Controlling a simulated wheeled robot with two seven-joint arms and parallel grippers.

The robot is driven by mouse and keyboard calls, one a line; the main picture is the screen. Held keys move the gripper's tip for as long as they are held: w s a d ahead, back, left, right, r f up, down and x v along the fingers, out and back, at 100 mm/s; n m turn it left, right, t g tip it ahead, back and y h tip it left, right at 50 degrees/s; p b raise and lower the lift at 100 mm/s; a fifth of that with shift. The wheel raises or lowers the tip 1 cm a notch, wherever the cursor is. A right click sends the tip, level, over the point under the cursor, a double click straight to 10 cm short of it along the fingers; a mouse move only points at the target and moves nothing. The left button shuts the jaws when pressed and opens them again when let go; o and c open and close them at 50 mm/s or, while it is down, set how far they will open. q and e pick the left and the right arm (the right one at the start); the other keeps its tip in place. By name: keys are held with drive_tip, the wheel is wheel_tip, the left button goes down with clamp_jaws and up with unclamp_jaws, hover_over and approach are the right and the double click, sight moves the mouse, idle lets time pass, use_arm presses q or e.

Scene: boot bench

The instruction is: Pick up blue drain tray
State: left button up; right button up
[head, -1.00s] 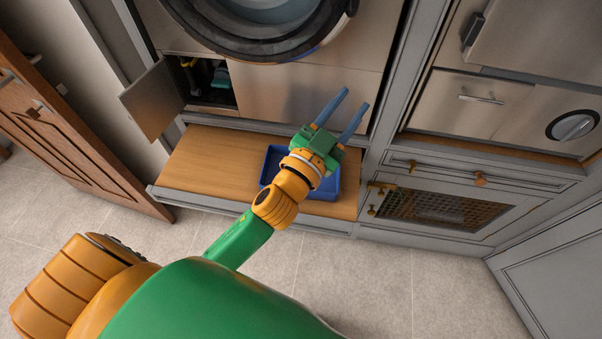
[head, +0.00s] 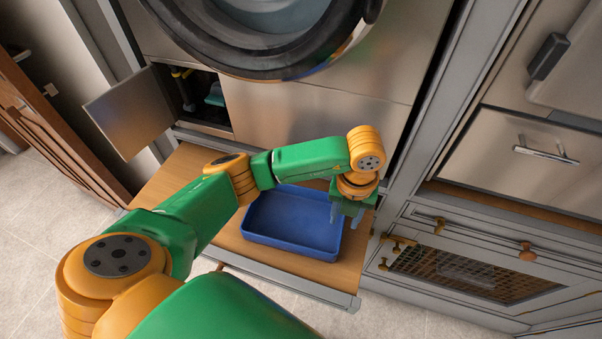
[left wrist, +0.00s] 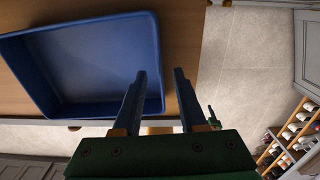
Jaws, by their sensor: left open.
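The blue drain tray (head: 288,218) is a shallow rectangular box lying flat and empty on the wooden pull-out shelf (head: 322,273) below the washing machine. It also shows in the left wrist view (left wrist: 92,60). My left gripper (head: 346,215) is at the tray's right end, with its fingers pointing down and open. In the left wrist view, the left gripper (left wrist: 160,72) has one finger over the tray's inside and the other outside its end wall. I cannot tell whether the fingers touch the wall. My right gripper is not in view.
The washer's round door (head: 265,30) and steel front panel are behind the shelf. A small flap (head: 130,110) stands open at the left. A cabinet with a wire-mesh front (head: 470,272) and brass knobs is close on the right. Open tiled floor lies in front.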

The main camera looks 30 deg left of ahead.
sight(343, 224)
use_arm(q)
wheel_tip(343, 224, down, 4)
drive_tip(key=shift+r, duration=0.1)
drive_tip(key=shift+w, duration=0.1)
clamp_jaws()
idle(1.3)
